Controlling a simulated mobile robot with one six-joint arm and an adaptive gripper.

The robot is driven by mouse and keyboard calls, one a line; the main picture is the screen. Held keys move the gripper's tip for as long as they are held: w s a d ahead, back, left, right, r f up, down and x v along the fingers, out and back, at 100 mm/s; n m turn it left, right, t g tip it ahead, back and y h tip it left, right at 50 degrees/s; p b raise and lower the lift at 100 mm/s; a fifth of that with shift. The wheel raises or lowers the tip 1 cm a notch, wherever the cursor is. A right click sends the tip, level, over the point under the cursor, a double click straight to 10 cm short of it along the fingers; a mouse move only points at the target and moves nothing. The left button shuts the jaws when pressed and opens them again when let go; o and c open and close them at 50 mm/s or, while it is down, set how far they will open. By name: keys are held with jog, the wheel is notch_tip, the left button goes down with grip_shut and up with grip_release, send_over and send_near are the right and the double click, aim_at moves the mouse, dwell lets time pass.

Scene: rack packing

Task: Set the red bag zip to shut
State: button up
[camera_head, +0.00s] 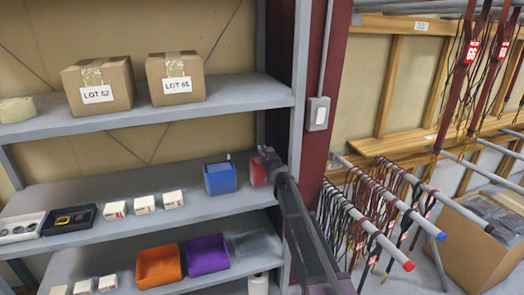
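The red bag (257,174) stands at the right end of the middle shelf, just right of a blue bag (219,180). My gripper (266,156) is at the red bag's upper right, in front of it in this view. It hides the bag's right side and part of its top. The zip is not visible, so I cannot tell whether it is open or shut. The fingers are dark and small, and I cannot tell whether they are open, shut or touching the bag.
A grey post (299,110) stands right of the red bag. Orange (158,268) and purple (207,257) bins sit on the shelf below. Small white boxes (144,204) stand left on the middle shelf. Rails hung with cords (360,222) lie to the right.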

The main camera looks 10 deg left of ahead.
jog(key=o, duration=0.5)
jog(key=shift+a, duration=0.15)
jog(key=shift+s, duration=0.15)
jog(key=v, duration=1.2)
